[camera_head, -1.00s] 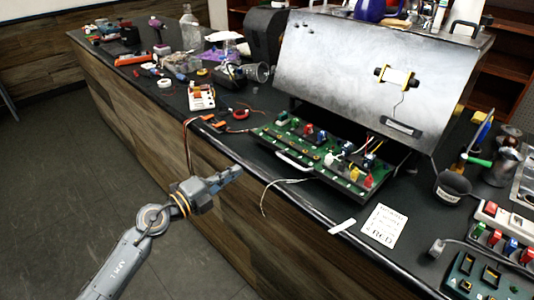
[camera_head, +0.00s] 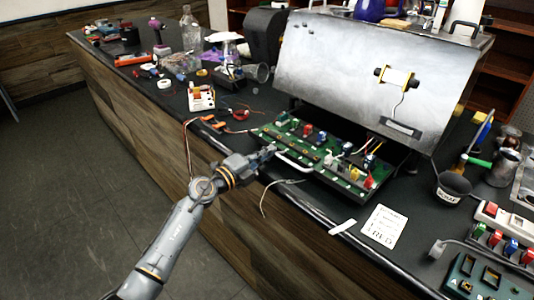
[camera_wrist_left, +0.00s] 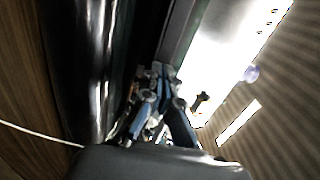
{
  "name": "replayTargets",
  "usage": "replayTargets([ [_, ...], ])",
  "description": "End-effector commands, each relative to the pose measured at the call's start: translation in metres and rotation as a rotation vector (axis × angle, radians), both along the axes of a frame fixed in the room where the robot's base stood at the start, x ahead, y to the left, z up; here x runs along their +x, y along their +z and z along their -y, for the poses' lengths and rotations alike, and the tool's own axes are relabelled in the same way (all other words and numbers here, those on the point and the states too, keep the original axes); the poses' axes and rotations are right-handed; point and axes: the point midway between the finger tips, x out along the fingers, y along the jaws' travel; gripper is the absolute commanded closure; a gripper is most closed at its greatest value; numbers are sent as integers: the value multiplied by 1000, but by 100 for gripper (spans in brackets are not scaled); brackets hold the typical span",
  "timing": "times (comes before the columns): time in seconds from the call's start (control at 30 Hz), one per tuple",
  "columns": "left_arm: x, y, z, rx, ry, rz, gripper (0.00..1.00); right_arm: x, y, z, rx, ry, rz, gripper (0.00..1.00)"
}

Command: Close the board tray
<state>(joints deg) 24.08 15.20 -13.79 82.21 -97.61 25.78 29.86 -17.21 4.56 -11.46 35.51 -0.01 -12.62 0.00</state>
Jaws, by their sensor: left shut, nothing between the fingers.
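The board tray (camera_head: 330,178) is a flat tray with green circuit boards and colored parts. It sticks out from under the metal brewer housing (camera_head: 365,75) over the dark counter. A pale bar handle (camera_head: 294,163) runs along its front edge. My left gripper (camera_head: 270,151) is shut and empty, with its fingertips at the tray's front left edge, just left of the handle. I cannot tell whether it touches. In the left wrist view its fingers (camera_wrist_left: 160,82) are close together beside a dark edge. My right gripper is not in view.
A loose pale wire (camera_head: 264,200) hangs over the counter edge near the tray. A white card (camera_head: 383,226) and a black cup (camera_head: 452,188) are to the right. A red-and-white device (camera_head: 201,97) and orange tools (camera_head: 212,122) are to the left.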

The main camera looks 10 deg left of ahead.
Motion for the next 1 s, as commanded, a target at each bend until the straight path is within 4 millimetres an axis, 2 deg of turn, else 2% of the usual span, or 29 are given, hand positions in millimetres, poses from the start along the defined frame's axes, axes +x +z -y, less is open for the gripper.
replayTargets([
  [0.17,3,0,2,-1,1,-1,100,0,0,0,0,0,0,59],
  [0.4,32,0,20,-2,1,1,100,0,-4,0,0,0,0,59],
  [0.5,37,0,24,-1,1,0,100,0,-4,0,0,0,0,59],
  [0.87,37,0,24,0,2,0,100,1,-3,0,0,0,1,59],
  [1.0,36,0,17,2,2,0,100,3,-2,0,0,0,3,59],
])
